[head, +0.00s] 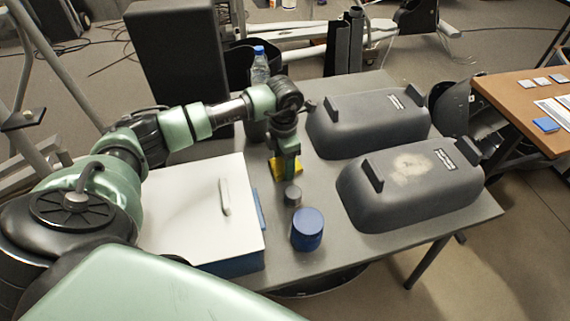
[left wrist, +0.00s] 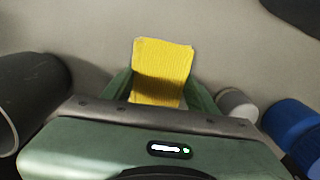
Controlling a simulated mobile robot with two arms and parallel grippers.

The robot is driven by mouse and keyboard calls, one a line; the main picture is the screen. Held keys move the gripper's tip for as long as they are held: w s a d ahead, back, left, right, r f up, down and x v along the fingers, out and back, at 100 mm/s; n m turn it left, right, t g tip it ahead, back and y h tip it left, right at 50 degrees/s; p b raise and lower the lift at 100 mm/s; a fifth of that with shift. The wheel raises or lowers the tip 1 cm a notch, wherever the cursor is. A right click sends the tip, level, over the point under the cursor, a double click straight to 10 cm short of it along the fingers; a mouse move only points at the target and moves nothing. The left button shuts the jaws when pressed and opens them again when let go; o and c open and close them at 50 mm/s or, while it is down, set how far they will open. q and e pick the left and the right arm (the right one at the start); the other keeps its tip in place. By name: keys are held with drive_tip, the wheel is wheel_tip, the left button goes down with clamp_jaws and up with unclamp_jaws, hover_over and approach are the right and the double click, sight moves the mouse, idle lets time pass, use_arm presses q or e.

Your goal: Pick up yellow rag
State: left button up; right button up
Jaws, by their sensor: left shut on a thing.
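The yellow rag (head: 287,168) is on the grey table, under my left gripper (head: 286,158) in the head view. In the left wrist view the rag (left wrist: 162,70) sticks out from between the two green fingers of my left gripper (left wrist: 158,92), which is shut on it. The part of the rag nearest the gripper body is hidden. I cannot tell whether the rag is lifted off the table. My right gripper is in neither view.
A blue jar (head: 307,230) and a small grey cylinder (head: 292,195) stand close by. Two dark covers (head: 410,185) fill the table's right side. A white-lidded box (head: 190,195) is at left, a bottle (head: 260,66) behind. A wooden table (head: 520,100) is at far right.

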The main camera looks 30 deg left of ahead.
use_arm(q)
drive_tip(key=shift+r, duration=0.1)
wheel_tip(320, 180, up, 20)
drive_tip(key=shift+b, duration=0.45)
